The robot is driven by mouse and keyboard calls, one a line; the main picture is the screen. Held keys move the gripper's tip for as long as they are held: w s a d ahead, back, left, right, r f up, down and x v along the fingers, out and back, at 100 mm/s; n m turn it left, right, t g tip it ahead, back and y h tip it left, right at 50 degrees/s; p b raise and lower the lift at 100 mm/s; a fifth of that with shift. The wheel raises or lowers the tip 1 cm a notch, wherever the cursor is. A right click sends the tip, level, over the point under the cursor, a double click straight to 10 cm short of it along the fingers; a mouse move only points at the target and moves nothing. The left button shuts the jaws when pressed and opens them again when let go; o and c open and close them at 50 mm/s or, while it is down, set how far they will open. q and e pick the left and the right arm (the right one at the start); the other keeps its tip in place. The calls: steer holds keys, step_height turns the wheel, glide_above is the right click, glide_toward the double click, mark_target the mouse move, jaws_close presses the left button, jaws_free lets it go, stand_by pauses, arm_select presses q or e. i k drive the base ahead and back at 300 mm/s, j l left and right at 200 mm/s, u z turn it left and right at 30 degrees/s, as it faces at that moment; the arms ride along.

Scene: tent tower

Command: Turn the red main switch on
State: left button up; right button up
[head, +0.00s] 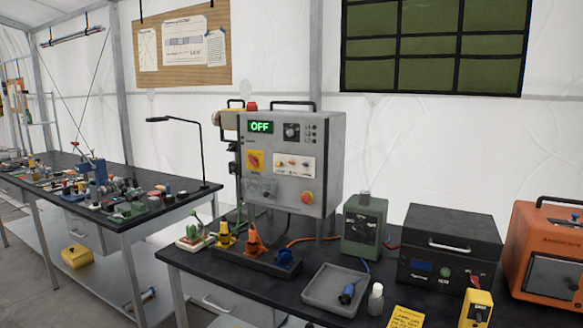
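A grey control box (291,160) stands on posts at the back of the near dark workbench. Its front carries a lit display (260,127) reading OFF in green. Below the display is a red rotary switch (254,161) on a yellow plate, which looks like the main switch; its exact angle is too small to tell. A black dial (291,131) is at the upper right. Neither of my grippers is in view.
On the near workbench (222,280), yellow, orange and blue connectors (253,240) stand in front of the box. A grey tray (334,288), green unit (364,226), black case (447,250) and orange unit (547,252) are to the right. A cluttered second bench (187,207) is left.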

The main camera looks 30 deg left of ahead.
mark_target(254, 160)
steer(key=i+j, duration=0.1)
steer(key=j, duration=0.35)
steer(key=i+j, duration=0.1)
steer(key=j, duration=0.35)
steer(key=i+j+z, duration=0.1)
steer(key=j, duration=0.3)
